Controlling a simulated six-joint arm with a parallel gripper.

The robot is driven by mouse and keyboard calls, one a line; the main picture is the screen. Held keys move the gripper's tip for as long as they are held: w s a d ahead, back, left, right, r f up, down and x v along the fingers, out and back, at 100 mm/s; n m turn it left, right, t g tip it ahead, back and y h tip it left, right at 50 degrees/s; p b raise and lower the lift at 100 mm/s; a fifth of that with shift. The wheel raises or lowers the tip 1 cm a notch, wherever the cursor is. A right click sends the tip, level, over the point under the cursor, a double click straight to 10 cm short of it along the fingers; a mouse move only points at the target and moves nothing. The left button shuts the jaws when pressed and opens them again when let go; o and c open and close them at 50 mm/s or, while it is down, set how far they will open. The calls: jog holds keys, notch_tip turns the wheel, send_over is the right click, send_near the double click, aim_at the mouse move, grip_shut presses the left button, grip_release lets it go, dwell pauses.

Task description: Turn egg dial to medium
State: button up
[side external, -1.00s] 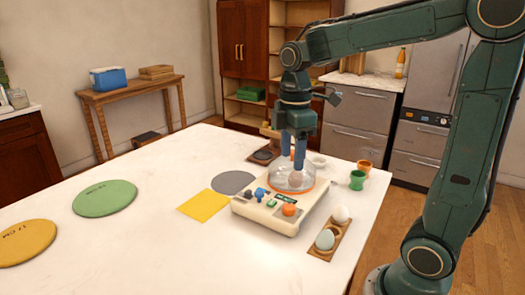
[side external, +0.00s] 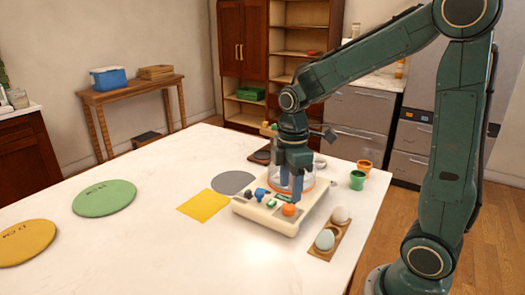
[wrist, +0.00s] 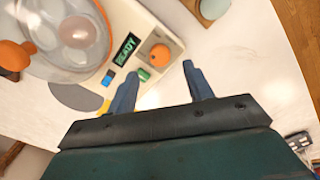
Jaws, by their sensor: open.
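The egg cooker (side external: 262,219) is a cream box on the white table. Its orange dial (side external: 289,210) is at the front right of the panel and also shows in the wrist view (wrist: 160,54). Next to it are a display reading READY (wrist: 125,50), a green button (wrist: 143,74) and a blue switch (wrist: 107,79). The clear dome (wrist: 62,48) covers at least one egg. My gripper (side external: 291,197) is open and empty just above the panel near the dial. In the wrist view the dial lies ahead of and between the spread fingertips (wrist: 160,72). The dial's setting marks are not readable.
A wooden holder (side external: 319,254) with a pale blue egg (side external: 325,239) and a whitish egg (side external: 340,215) lies right of the cooker. Green (side external: 357,180) and orange (side external: 364,167) cups stand behind it. A yellow sheet (side external: 204,205) and grey disc (side external: 234,183) lie left.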

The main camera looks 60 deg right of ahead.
aim_at(289, 207)
jog(key=shift+f, duration=2.75)
jog(key=shift+c, duration=0.2)
jog(key=c, duration=0.9)
